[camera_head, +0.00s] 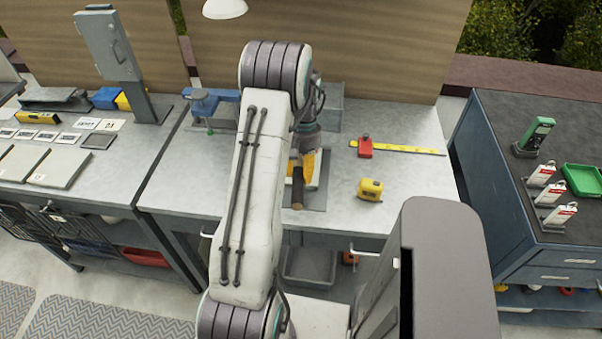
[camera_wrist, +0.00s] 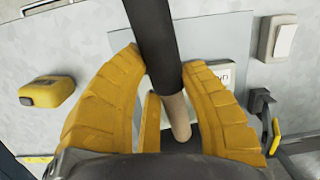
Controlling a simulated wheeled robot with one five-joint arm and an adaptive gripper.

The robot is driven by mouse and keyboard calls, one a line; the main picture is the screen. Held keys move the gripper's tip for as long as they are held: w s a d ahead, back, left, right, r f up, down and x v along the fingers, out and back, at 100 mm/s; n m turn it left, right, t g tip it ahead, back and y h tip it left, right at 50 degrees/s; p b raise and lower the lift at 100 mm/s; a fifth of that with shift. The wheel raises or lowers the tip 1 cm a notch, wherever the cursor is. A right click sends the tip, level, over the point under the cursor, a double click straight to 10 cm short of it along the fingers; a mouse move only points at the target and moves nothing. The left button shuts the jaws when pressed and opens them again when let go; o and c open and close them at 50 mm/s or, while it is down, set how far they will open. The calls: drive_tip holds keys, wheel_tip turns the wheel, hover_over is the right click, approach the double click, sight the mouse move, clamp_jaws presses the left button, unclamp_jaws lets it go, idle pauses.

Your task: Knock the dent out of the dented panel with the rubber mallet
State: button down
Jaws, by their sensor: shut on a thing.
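My gripper (camera_wrist: 165,85) is shut on the rubber mallet by its handle, which has a dark grip (camera_wrist: 152,35) and a pale wooden part (camera_wrist: 178,115). In the head view, the brownish handle end (camera_head: 297,190) points toward the camera beside a yellow finger. The mallet head is hidden. The gripper is over a flat grey plate (camera_head: 317,195) on the middle bench; the height between them is unclear. Two pale flat panels (camera_head: 60,168) lie on the left bench. No dent can be made out, so I cannot tell which panel is dented.
A yellow tape measure (camera_head: 370,189) and a red block on a yellow rule (camera_head: 415,150) lie right of my gripper. A blue clamp (camera_head: 208,100) is at left and a grey box (camera_head: 331,108) behind. The bench's right part is mostly clear. A dark cabinet (camera_head: 500,150) stands right.

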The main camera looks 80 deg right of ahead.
drive_tip(key=shift+r+p, duration=0.3)
drive_tip(key=shift+r, duration=0.65)
drive_tip(key=shift+r+p, duration=0.8)
drive_tip(key=shift+r, duration=0.4)
drive_tip(key=shift+f, duration=0.1)
wheel_tip(320, 180, down, 9)
drive_tip(key=b, duration=0.7)
drive_tip(key=c, duration=2)
unclamp_jaws()
drive_tip(key=shift+r, duration=0.3)
drive_tip(key=shift+r+p, duration=2.3)
drive_tip(key=shift+r, duration=0.7)
clamp_jaws()
